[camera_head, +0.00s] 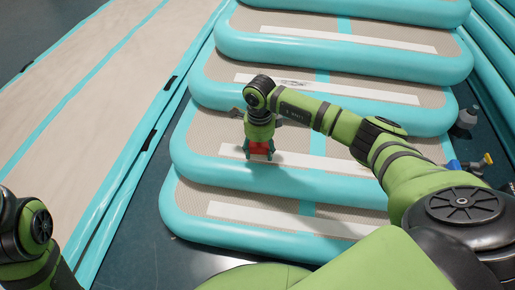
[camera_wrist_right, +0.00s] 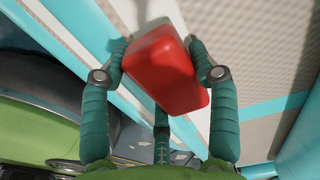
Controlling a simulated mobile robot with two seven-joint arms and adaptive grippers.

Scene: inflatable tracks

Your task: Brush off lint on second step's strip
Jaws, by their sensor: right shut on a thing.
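My right gripper (camera_head: 259,152) points down over the second step from the front, its fingers shut on a red block-like thing (camera_head: 260,147). The second step's white strip (camera_head: 318,163) runs to both sides of the gripper. I cannot tell whether the red thing touches it. Grey marks (camera_head: 290,82) lie on the third step's strip (camera_head: 345,90). My left gripper is out of view.
Turquoise-edged inflatable steps rise away from me; the front step has its own white strip (camera_head: 290,220). A long inflatable track (camera_head: 90,80) lies at the left.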

